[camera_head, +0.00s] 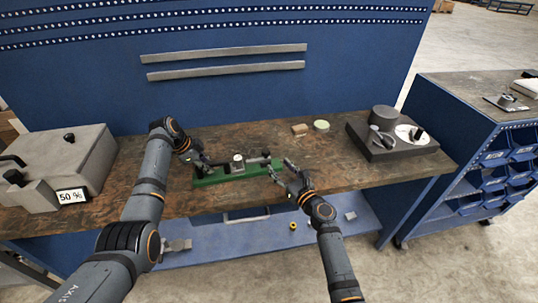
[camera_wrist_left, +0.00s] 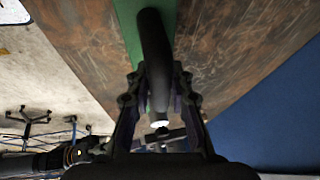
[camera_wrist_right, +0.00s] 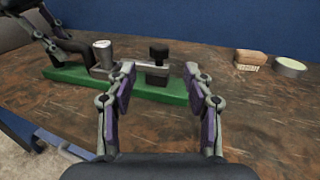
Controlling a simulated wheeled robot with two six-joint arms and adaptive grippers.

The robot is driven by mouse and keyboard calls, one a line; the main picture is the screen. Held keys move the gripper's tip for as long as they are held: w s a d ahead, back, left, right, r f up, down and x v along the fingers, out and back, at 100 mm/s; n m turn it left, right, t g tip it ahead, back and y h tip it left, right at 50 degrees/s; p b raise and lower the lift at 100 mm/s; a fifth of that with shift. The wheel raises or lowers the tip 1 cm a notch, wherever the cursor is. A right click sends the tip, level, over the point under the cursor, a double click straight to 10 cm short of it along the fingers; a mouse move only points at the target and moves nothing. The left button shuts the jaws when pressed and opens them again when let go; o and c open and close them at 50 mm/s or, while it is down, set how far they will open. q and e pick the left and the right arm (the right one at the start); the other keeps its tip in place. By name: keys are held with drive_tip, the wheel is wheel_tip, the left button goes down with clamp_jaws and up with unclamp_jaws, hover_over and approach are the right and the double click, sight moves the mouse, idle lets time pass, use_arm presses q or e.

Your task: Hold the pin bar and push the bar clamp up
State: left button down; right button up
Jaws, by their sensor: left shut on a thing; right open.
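A green base (camera_head: 238,174) on the bench carries a grey post (camera_head: 238,160) with a light top and a black knob-like part (camera_head: 266,156) at its right. The right wrist view shows the post (camera_wrist_right: 103,55), a thin bar (camera_wrist_right: 127,65) and the black part (camera_wrist_right: 158,54). I cannot tell surely which piece is the bar clamp. My left gripper (camera_wrist_left: 158,88) is shut on a dark rounded bar (camera_wrist_left: 154,45), apparently the pin bar, at the base's left end. My right gripper (camera_head: 280,170) is open and empty, in front of the base's right end, apart from it.
A tan block (camera_head: 299,129) and a round pale dish (camera_head: 321,125) lie behind right. A dark device (camera_head: 390,150) stands at the right and a grey case (camera_head: 75,155) at the left. The blue back panel (camera_head: 220,100) bounds the bench.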

sight(268, 153)
drive_tip(key=x, duration=1)
drive_tip(key=shift+w+a, duration=0.1)
drive_tip(key=shift+w, duration=0.05)
drive_tip(key=shift+c, duration=0.3)
clamp_jaws()
